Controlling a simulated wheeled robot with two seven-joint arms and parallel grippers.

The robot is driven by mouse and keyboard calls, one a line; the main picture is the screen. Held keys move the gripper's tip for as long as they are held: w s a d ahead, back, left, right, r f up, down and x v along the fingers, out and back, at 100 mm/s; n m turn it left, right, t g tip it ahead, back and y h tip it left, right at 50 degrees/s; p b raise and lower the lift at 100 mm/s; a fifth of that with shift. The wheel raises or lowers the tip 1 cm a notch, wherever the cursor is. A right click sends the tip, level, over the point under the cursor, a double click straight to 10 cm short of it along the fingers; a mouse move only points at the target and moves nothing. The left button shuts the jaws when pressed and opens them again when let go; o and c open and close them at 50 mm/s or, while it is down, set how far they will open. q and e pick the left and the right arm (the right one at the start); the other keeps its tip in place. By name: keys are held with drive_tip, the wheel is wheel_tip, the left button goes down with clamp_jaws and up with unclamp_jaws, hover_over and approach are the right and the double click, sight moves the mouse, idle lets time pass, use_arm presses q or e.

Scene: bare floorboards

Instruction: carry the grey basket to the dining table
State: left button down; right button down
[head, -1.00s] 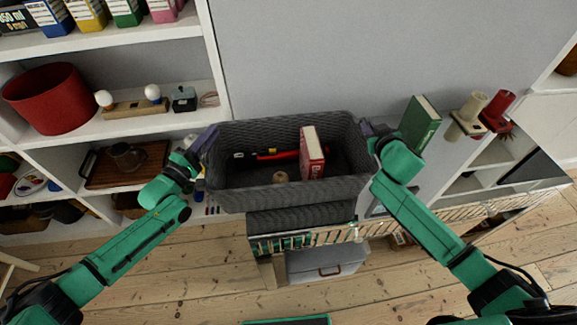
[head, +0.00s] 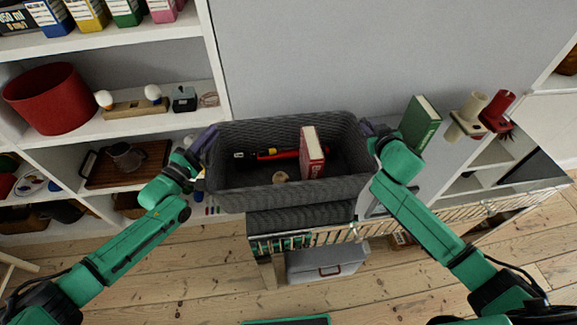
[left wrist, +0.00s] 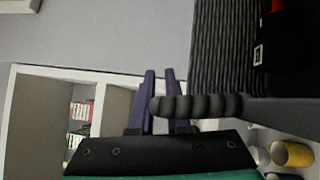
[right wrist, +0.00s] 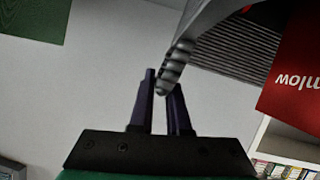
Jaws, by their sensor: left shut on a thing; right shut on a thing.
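The grey woven basket (head: 290,198) is in the middle of the head view, held between my two grippers. Inside it are a red book (head: 311,153) standing upright, a red and black tool (head: 270,154) and a small tan item (head: 280,177). My left gripper (head: 208,142) is shut on the basket's left edge; the left wrist view shows its fingers (left wrist: 158,103) at the grey handle (left wrist: 205,105). My right gripper (head: 372,135) is shut on the right edge; the right wrist view shows its fingers (right wrist: 160,100) at that handle (right wrist: 176,65). No dining table shows.
A white shelf (head: 110,128) with a red pot (head: 50,98) stands at the left. A lower unit with a slatted front (head: 330,235) is below the basket. A green book (head: 420,123) and a red item (head: 497,110) are at the right. Floorboards (head: 170,265) are bare in front.

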drive_tip(key=shift+w+r+p, duration=0.3)
drive_tip(key=shift+r+p, duration=0.4)
drive_tip(key=shift+p, duration=0.05)
wheel_tip(320, 180, up, 3)
drive_tip(key=p, duration=0.3)
drive_tip(key=shift+r, duration=0.15)
drive_tip(key=shift+s+r+p, duration=0.15)
drive_tip(key=shift+r+p, duration=0.2)
drive_tip(key=shift+p, duration=0.05)
drive_tip(key=shift+f, duration=0.15)
